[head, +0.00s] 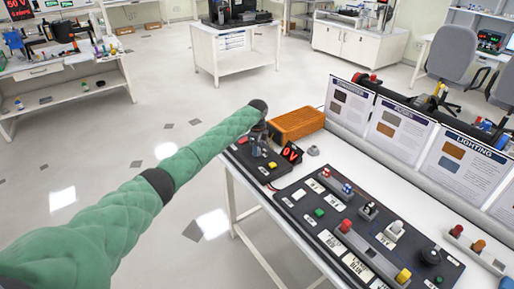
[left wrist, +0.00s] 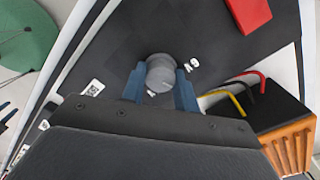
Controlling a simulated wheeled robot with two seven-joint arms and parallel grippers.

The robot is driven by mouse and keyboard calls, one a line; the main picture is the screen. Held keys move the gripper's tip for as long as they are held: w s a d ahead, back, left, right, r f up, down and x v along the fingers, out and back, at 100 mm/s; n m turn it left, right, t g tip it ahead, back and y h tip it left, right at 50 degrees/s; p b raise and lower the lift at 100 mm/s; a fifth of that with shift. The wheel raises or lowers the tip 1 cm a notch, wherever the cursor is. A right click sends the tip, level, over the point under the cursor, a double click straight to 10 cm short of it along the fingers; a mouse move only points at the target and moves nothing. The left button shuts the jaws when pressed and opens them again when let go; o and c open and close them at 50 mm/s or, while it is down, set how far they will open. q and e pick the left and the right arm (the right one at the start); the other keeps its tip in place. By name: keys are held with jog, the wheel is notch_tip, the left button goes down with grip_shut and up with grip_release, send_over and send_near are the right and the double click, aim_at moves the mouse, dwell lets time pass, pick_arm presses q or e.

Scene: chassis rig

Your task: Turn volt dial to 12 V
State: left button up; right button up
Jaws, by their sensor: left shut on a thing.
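The volt dial (left wrist: 160,73) is a round grey knob on a dark panel in the left wrist view. The two blue fingers of my left gripper (left wrist: 160,88) stand on either side of it and are shut on it. In the head view my left gripper (head: 262,128) is at the far end of the dark panel (head: 246,158), and I cannot make out the dial there. A tilted red-lit display (head: 291,153) beside the panel reads 0 V. My right gripper is not in view.
An orange ribbed box (head: 298,124) stands just behind the panel, and red and yellow cables (left wrist: 236,100) run close to the gripper. A large black board (head: 345,225) with switches and buttons fills the nearer bench. Upright sign boards (head: 400,128) line the right side.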

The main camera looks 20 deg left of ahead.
pick_arm(q)
jog(key=shift+r+m, duration=0.15)
jog(key=shift+m, duration=1.75)
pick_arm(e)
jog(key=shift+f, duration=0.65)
pick_arm(q)
jog(key=o, duration=1)
